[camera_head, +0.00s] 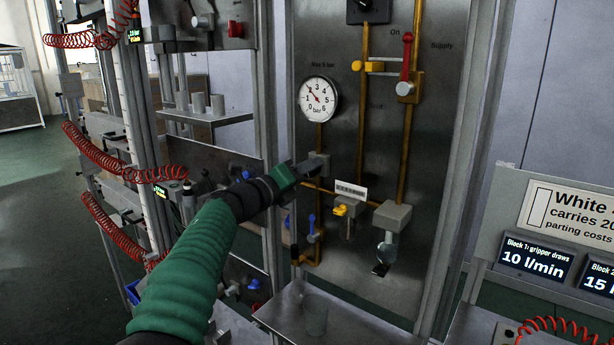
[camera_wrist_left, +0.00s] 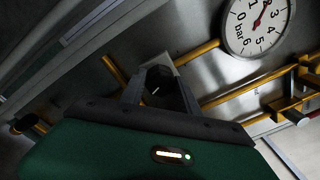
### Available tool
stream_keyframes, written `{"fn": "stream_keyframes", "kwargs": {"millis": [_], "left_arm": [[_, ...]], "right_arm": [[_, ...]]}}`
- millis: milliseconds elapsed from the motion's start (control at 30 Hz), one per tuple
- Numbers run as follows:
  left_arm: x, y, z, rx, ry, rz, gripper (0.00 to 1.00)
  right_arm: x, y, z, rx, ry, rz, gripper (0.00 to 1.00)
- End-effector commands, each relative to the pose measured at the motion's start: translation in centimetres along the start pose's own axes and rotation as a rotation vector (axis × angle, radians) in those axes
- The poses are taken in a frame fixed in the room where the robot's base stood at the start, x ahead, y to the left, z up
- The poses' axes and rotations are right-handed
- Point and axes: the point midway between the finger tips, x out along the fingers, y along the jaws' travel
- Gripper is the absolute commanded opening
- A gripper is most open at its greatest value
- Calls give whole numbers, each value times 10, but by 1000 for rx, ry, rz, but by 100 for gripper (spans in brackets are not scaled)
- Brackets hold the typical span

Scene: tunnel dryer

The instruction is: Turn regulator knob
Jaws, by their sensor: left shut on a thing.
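The dark regulator knob (camera_wrist_left: 160,86) shows between my gripper's fingers in the left wrist view. My left gripper (camera_wrist_left: 157,92) is shut on it, a finger on either side. In the head view my left gripper (camera_head: 303,171) reaches in from the lower left to the regulator on the steel panel, below the gauge; its fingers and wrist hide most of the knob there. The round white pressure gauge (camera_head: 318,99) has a red needle that seems to point near 2; it also shows in the left wrist view (camera_wrist_left: 258,22). My right gripper is not in view.
The steel panel (camera_head: 345,60) carries brass pipes, a red supply lever (camera_head: 407,55), a yellow valve handle (camera_head: 340,210) and a blue handle (camera_head: 311,225). A steel shelf (camera_head: 340,325) juts out below. Red coiled hoses (camera_head: 105,155) hang at the left. A sign board (camera_head: 570,210) stands right.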

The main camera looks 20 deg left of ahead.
Motion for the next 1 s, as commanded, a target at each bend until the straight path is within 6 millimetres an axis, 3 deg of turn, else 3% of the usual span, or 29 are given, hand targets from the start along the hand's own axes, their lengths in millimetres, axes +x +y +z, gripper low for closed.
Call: {"fn": "stream_keyframes", "kwargs": {"millis": [33,533,567,600,700,1000], "left_arm": [[1,7,-7,7,11,9,0],[1,6,-6,25,12,8,0],[1,6,-6,25,12,8,42],[1,6,-5,25,11,8,47],[1,4,-4,25,8,6,59],[-2,1,-1,26,3,2,59]], "right_arm": [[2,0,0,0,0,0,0],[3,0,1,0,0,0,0],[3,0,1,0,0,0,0],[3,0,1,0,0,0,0],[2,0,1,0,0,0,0],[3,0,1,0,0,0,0]]}}
